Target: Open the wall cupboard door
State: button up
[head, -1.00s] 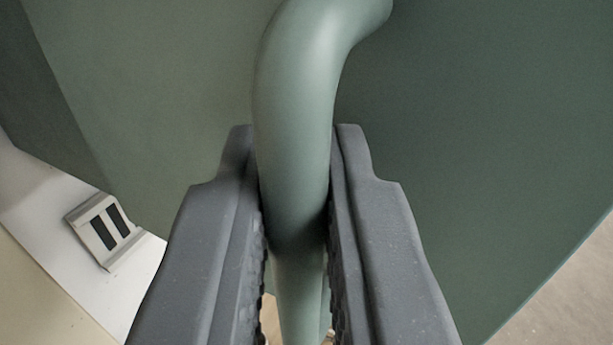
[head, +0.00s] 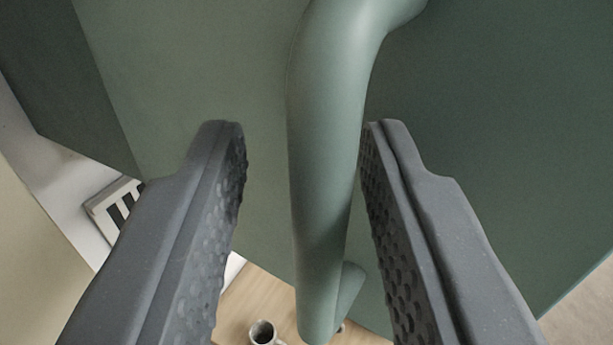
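The wall cupboard door (head: 190,75) is a large green panel filling most of the head view. A darker green panel (head: 480,150) takes up the right side; I cannot tell whether it is the door's other part or the cupboard body. A thick green bar handle (head: 322,170) runs down the middle and curves off to the right at the top. My gripper (head: 305,130) is open, with one dark grey finger on each side of the handle. The left finger stands clear of it; the right finger is close beside it, and contact is unclear.
Below is a wooden surface (head: 275,300) with a grey mug (head: 263,332) on it. A white plate with dark slots (head: 115,205) is on the pale wall at the left. A beige area shows at the lower right.

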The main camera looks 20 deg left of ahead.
jog(key=v, duration=1.4)
jog(key=shift+w, duration=0.1)
jog(key=w+d+r+m+t+h+b, duration=0.1)
jog(key=w+d+r+m+b, duration=0.2)
jog(key=w+d, duration=0.4)
jog(key=w+d+r+b, duration=0.3)
jog(key=w+d+r, duration=0.25)
jog(key=w, duration=0.35)
jog(key=w+d+f+m+h+b, duration=0.2)
jog(key=w+d+f+h+b, duration=0.15)
jog(key=w+d, duration=1.15)
jog(key=w+d+f+g+h+b, duration=0.1)
jog(key=w+d+f+b, duration=0.3)
jog(key=w+d+f, duration=0.6)
jog(key=w+d+f+g+h+b, duration=0.1)
jog(key=w+d+f+b, duration=0.3)
jog(key=w+d+f, duration=0.6)
notch_tip(320, 180, down, 6)
jog(key=shift+w+d+h, duration=0.2)
jog(key=shift+w+h, duration=0.25)
jog(key=shift+w, duration=0.65)
